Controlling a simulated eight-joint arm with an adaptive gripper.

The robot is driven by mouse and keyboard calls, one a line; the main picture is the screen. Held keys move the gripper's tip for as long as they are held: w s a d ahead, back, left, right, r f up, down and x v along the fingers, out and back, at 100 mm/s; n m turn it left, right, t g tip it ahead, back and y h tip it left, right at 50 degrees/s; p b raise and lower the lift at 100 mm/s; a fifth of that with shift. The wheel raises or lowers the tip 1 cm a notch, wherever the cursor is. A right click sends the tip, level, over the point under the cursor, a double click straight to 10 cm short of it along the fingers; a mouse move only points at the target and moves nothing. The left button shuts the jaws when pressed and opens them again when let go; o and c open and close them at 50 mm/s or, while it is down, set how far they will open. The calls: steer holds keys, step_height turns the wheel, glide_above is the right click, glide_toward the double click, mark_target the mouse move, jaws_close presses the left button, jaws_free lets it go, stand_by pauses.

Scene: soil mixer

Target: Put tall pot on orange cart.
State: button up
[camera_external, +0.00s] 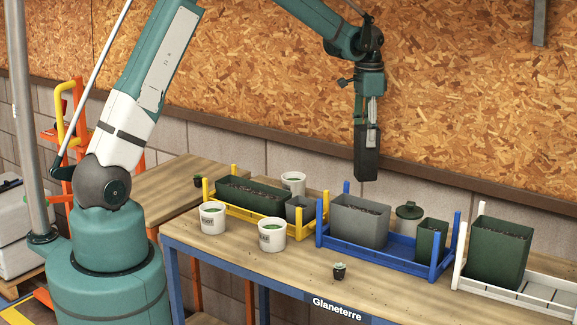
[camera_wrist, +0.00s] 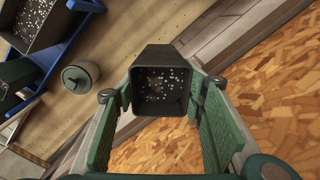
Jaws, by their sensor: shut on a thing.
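My gripper (camera_external: 369,112) is shut on a tall dark pot (camera_external: 367,155), upright and held in the air above the back of the workbench, in front of the wall. In the wrist view the pot (camera_wrist: 160,92) sits between the green finger pads, its square opening showing dark soil with pale specks. An orange frame that looks like the orange cart (camera_external: 48,134) stands at the far left, behind my arm's base and largely hidden by it.
The workbench (camera_external: 300,277) carries a yellow crate (camera_external: 240,214), a blue crate (camera_external: 385,256) and a white crate (camera_external: 530,292) with planters. White buckets (camera_external: 272,235) and a small plant (camera_external: 339,271) stand in front. A wooden table (camera_external: 165,195) at left is mostly clear.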

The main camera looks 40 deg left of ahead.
steer(key=s+a+n, duration=0.2)
steer(key=a, duration=1.7)
steer(key=s+a+n, duration=0.2)
steer(key=a, duration=1.7)
steer(key=s+a+n, duration=0.1)
steer(key=s+a, duration=0.4)
steer(key=a, duration=0.5)
steer(key=s+a+r+n, duration=0.1)
steer(key=s+a+n, duration=0.1)
steer(key=s+a, duration=0.4)
steer(key=s+a+n, duration=0.1)
steer(key=s+a, duration=0.4)
steer(key=a, duration=0.8)
steer(key=shift+s+a+r+n, duration=0.25)
steer(key=shift+s+a+n, duration=0.05)
steer(key=shift+a, duration=0.05)
step_height(320, 180, down, 6)
steer(key=shift+f, duration=0.15)
